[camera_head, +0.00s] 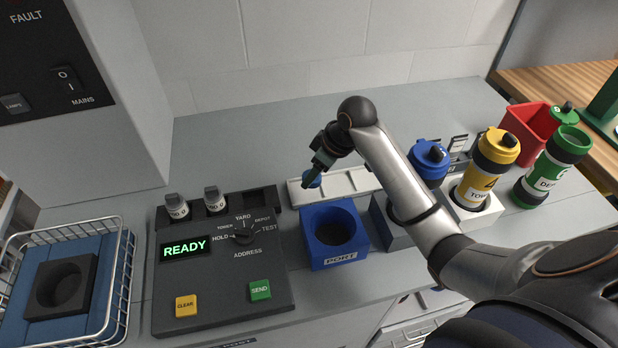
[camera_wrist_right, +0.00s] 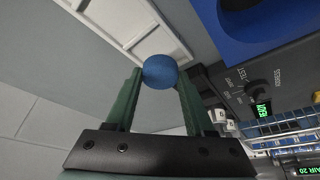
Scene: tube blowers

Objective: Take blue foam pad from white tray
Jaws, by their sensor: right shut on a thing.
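The blue foam pad is a small round disc (camera_wrist_right: 160,72), pinched between the green fingertips of my right gripper (camera_wrist_right: 160,80) in the right wrist view. In the head view my right gripper (camera_head: 314,172) is at the left end of the white tray (camera_head: 338,183), with the blue pad (camera_head: 312,181) showing at its tips. The tray is a long, low strip with compartments, partly hidden behind my arm. I cannot tell whether the pad still touches the tray. My left gripper is not in view.
A blue PORT block (camera_head: 333,264) with a round hole stands in front of the tray. A dark control panel (camera_head: 222,270) reading READY is to its left. Blue, yellow (camera_head: 487,165) and green (camera_head: 552,165) canisters stand at right. A wire basket (camera_head: 120,290) sits at far left.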

